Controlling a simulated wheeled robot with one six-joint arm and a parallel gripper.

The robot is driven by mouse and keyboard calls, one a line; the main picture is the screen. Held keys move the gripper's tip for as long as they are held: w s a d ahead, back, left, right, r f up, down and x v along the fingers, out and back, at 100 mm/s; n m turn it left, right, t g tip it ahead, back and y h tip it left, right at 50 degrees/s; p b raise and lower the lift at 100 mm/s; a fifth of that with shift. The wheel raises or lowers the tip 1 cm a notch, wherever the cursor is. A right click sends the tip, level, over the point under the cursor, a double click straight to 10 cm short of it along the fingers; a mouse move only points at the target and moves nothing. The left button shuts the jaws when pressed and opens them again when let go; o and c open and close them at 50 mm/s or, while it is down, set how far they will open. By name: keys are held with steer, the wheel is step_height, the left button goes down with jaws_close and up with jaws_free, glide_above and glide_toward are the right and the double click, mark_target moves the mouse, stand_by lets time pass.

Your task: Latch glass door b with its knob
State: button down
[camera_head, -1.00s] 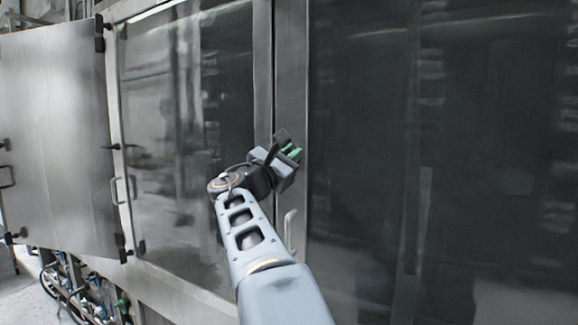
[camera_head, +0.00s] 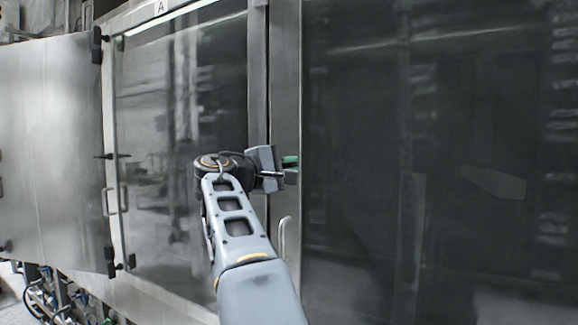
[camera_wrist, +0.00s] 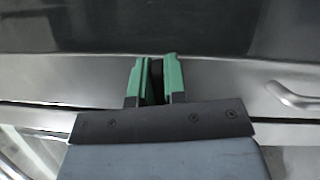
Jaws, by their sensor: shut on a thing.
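Glass door b (camera_head: 440,160) is the large dark pane on the right, and it looks closed or nearly so. Its metal frame edge (camera_head: 286,110) runs upright beside the pane. My gripper (camera_head: 291,165) is at this frame strip, with its green fingers pointing toward the door. In the wrist view my gripper (camera_wrist: 154,78) is shut on a small dark knob (camera_wrist: 155,88), seen edge-on between the fingers. The knob is mostly hidden, so its turn angle cannot be told. The door's handle (camera_head: 283,240) is below the gripper; it also shows in the wrist view (camera_wrist: 295,97).
Another glass door (camera_head: 185,130), under a label "A" (camera_head: 160,7), is left of my gripper. A steel door panel (camera_head: 50,150) stands at the far left, with a bar handle (camera_head: 108,201) near its edge. Pipes and fittings (camera_head: 50,300) lie low at the left.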

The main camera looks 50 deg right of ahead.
steer(key=shift+w+f+m+y, duration=0.15)
steer(key=shift+f+m+y, duration=0.2)
steer(key=shift+m, duration=0.55)
steer(key=shift+r, duration=0.1)
steer(key=c, duration=1.6)
jaws_free()
steer(key=shift+o, duration=1.3)
steer(key=shift+w+d, duration=0.1)
steer(key=shift+w, duration=0.05)
steer(key=shift+o, duration=0.9)
steer(key=w+a+b, duration=0.1)
steer(key=a, duration=1.2)
steer(key=shift+w+a, duration=0.4)
steer(key=shift+r, duration=0.1)
